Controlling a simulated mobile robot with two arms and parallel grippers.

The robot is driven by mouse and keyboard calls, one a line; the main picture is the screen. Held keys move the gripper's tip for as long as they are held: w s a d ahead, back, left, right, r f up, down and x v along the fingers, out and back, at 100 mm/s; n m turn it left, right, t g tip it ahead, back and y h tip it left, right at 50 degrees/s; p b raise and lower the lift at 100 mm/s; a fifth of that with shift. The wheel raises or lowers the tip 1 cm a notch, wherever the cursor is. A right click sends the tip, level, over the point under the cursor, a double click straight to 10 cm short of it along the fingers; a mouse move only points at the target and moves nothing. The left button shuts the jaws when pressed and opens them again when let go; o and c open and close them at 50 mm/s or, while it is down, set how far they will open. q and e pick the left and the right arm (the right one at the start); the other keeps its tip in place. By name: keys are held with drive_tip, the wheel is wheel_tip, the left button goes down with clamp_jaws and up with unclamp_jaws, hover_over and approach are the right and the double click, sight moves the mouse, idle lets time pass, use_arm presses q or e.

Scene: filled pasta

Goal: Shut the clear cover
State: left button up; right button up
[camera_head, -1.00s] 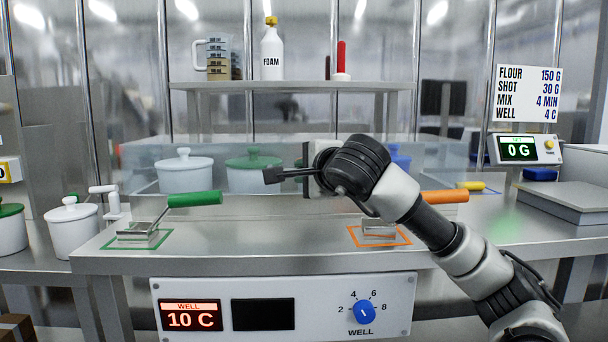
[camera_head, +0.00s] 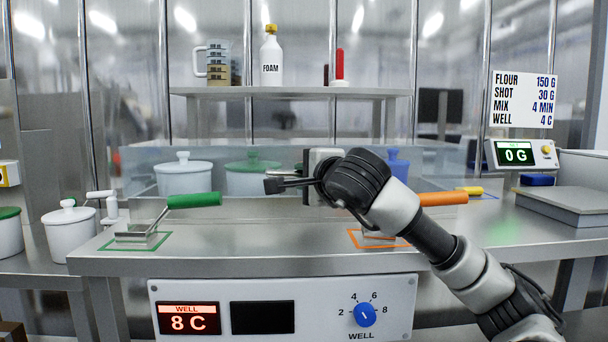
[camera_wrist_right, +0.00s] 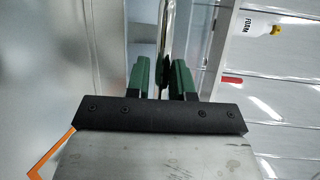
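The clear cover (camera_head: 140,165) is a see-through pane behind the counter, in front of or around several lidded pots. I cannot tell its exact tilt. My right gripper (camera_head: 275,185) reaches in from the right and points left in front of the pane. In the right wrist view its two green fingers (camera_wrist_right: 163,78) stand apart. A pale edge strip and a small dark green piece (camera_wrist_right: 165,72) show between them; I cannot tell whether the fingers touch either. My own arm hides part of the pane. My left gripper is not in view.
A green-handled lever (camera_head: 195,200) and an orange-handled lever (camera_head: 442,198) stand on the counter (camera_head: 260,240), with clear metal between them. A shelf (camera_head: 290,92) with a jug and a foam bottle (camera_head: 271,50) is above. The well display (camera_head: 190,319) reads 8 C.

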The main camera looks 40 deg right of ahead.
drive_tip(key=o, duration=0.4)
wheel_tip(320, 180, down, 2)
drive_tip(key=shift+f+g, duration=0.1)
drive_tip(key=shift+g, duration=0.3)
drive_tip(key=shift+c, duration=0.2)
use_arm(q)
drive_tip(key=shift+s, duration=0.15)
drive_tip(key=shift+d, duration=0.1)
use_arm(e)
drive_tip(key=shift+w, duration=0.1)
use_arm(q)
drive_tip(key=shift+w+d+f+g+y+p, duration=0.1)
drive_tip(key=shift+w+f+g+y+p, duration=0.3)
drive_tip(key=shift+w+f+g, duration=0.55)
use_arm(e)
drive_tip(key=v, duration=1.1)
drive_tip(key=shift+r, duration=0.3)
